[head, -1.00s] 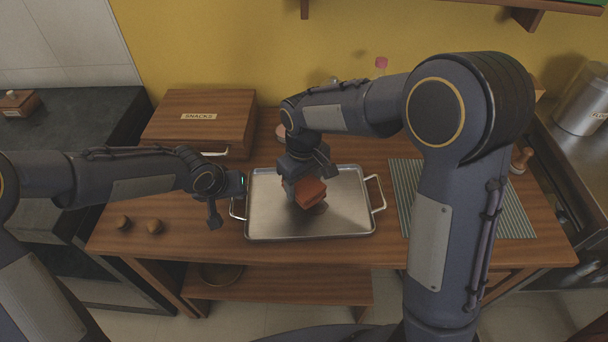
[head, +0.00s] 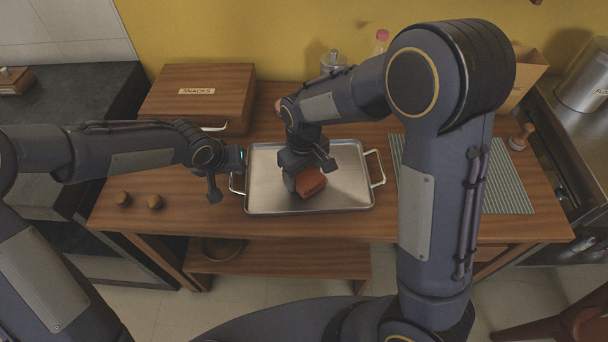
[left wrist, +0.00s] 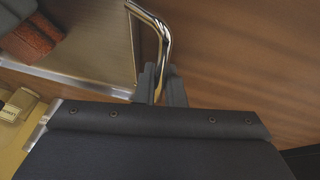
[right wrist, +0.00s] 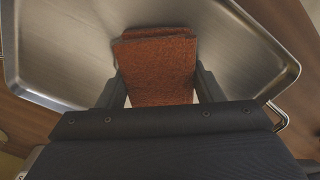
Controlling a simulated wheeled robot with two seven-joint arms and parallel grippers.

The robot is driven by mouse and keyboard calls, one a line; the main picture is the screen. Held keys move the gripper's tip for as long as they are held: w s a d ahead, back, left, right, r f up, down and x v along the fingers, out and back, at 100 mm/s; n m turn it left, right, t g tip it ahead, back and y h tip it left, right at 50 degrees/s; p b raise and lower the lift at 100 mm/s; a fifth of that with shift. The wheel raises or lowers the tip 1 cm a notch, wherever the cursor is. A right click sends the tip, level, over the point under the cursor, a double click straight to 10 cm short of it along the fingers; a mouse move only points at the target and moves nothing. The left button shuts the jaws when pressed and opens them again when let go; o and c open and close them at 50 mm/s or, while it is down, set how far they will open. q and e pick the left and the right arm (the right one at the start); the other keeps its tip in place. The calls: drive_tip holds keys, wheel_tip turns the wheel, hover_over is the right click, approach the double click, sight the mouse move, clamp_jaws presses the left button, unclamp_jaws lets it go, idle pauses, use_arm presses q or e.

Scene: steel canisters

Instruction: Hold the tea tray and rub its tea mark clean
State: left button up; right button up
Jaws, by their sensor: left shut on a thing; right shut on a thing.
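The steel tea tray (head: 350,160) lies flat on the wooden table, with a wire handle at each end. My left gripper (head: 240,180) is shut on its left handle, seen close in the left wrist view (left wrist: 158,35). My right gripper (head: 302,178) is shut on a rust-red sponge (head: 311,183), which is down at the middle of the tray. In the right wrist view the sponge (right wrist: 158,68) sits between both fingers above the tray floor. I see no clear tea mark; the sponge and arm hide part of the tray.
A wooden SNACKS box (head: 197,95) stands behind left. Two small round wooden knobs (head: 138,201) lie left of the tray. A striped mat (head: 500,185) lies to the right, with a wooden stamp-like object (head: 521,137) behind it. A canister (head: 333,62) and a bottle (head: 381,42) stand at the back.

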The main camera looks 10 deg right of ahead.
drive_tip(key=shift+w+d, duration=0.2)
drive_tip(key=shift+w, duration=0.65)
drive_tip(key=shift+s+d, duration=0.25)
drive_tip(key=shift+d, duration=0.8)
drive_tip(key=shift+s+a, duration=0.25)
drive_tip(key=shift+s, duration=0.6)
drive_tip(key=shift+s+a, duration=0.2)
drive_tip(key=shift+s, duration=0.6)
drive_tip(key=w, duration=0.3)
drive_tip(key=shift+w+d, duration=0.1)
drive_tip(key=shift+d, duration=0.2)
drive_tip(key=shift+w+r, duration=0.15)
drive_tip(key=shift+r, duration=3.95)
